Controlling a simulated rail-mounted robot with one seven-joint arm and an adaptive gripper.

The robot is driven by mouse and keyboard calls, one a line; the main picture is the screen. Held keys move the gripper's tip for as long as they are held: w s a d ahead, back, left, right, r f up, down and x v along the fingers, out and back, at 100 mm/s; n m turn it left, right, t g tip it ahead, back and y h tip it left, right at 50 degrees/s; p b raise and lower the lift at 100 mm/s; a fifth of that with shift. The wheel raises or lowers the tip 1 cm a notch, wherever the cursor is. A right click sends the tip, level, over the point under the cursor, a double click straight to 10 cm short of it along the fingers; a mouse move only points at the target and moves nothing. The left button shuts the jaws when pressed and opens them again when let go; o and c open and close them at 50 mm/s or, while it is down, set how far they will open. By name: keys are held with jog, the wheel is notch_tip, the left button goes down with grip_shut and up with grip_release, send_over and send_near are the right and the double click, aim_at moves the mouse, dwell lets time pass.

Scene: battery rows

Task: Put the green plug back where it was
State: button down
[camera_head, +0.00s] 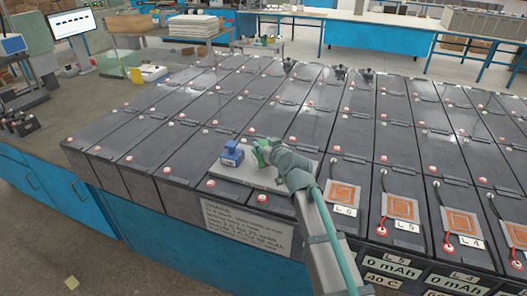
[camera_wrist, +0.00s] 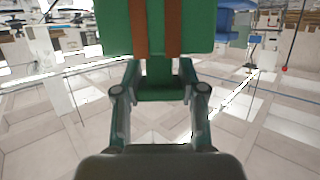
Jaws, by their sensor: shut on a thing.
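The green plug (camera_wrist: 118,28) fills the top middle of the wrist view, with two brown-orange stripes down its face. My gripper (camera_wrist: 160,86) is shut on it, one finger on each side of its narrower lower part. In the head view the green plug (camera_head: 261,152) shows as a small green shape at the end of my arm, over a pale grey plate (camera_head: 262,181) lying on the batteries. My arm hides part of it. I cannot tell whether it touches the plate. A blue plug (camera_head: 232,153) stands on the plate just left of my gripper.
Rows of dark batteries with red-and-white terminals surround the plate. Several orange-and-white pads (camera_head: 401,207) lie on the near batteries at right. A printed sign (camera_head: 248,226) is on the front edge. Small black items (camera_head: 340,71) stand at the back.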

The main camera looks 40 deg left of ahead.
jog(key=f+p, duration=0.1)
jog(key=f, duration=0.2)
jog(key=shift+a+f+p, duration=0.1)
jog(key=shift+a+p, duration=0.1)
jog(key=shift+p, duration=0.15)
jog(key=shift+w+f, duration=0.1)
jog(key=shift+f, duration=0.05)
jog(key=shift+f+b, duration=0.25)
jog(key=shift+b, duration=0.15)
jog(key=c, duration=0.7)
grip_release()
jog(key=shift+r, duration=0.1)
jog(key=shift+o, duration=0.2)
jog(key=shift+r+p, duration=0.2)
jog(key=shift+p, duration=0.2)
jog(key=b+v, duration=0.3)
jog(key=v, duration=0.9)
jog(key=shift+b, duration=0.4)
jog(key=shift+d+f, duration=0.1)
jog(key=shift+f, duration=0.05)
